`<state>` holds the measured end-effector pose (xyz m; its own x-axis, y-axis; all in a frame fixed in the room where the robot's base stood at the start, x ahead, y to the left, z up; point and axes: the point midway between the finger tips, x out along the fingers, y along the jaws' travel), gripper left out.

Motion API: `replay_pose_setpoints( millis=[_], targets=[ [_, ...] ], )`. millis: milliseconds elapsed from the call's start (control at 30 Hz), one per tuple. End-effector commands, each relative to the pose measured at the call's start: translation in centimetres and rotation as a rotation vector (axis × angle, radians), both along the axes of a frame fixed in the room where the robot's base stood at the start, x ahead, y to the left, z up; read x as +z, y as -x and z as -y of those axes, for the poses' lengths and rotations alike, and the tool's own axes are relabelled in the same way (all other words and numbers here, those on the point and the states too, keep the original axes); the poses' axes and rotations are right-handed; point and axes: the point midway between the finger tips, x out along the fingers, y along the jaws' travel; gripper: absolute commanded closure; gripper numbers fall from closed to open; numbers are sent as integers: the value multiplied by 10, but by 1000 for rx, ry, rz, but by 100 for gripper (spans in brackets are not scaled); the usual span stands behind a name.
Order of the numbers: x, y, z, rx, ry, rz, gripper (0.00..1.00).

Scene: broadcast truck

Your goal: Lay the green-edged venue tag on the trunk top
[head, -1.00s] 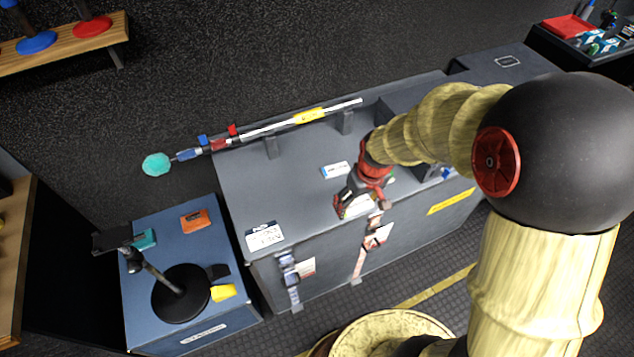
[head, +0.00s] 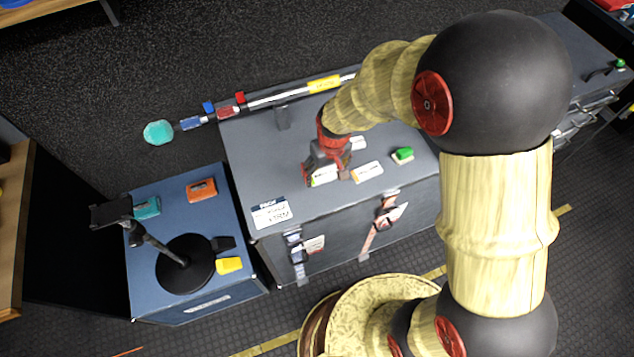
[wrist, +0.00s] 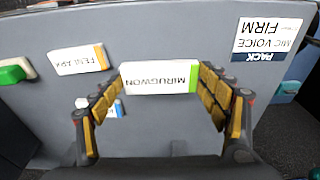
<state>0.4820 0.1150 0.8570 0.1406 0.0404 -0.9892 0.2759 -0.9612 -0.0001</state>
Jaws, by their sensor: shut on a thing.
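The green-edged venue tag (wrist: 160,77), white and lettered MIRUGWON, is between the fingers of my gripper (wrist: 160,85) in the wrist view. The fingers are shut on its two short ends, and its green edge is at the right finger. In the head view the tag (head: 323,177) shows under my gripper (head: 325,172), over the front middle of the grey trunk top (head: 255,165). I cannot tell whether the tag touches the top. An orange-edged tag (wrist: 78,60) lettered FENLARK lies on the top nearby. A blue-edged tag (wrist: 117,108) is partly hidden by the left finger.
A green-and-white block (head: 403,155) and a white-and-blue lettered card (head: 270,213) lie on the trunk top. A rail with a yellow sleeve (head: 323,84) runs along the back edge. A blue case (head: 150,270) with a black stand is at the left.

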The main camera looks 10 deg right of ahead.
Motion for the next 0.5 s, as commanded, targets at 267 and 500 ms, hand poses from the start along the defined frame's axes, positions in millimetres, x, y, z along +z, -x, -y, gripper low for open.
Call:
replay_pose_setpoints(
  millis=[267, 500],
  targets=[
    [-22, -4, -19, 1, 0, 2, 46],
    [-50, -5, -26, 0, 0, 0, 46]
  ],
)
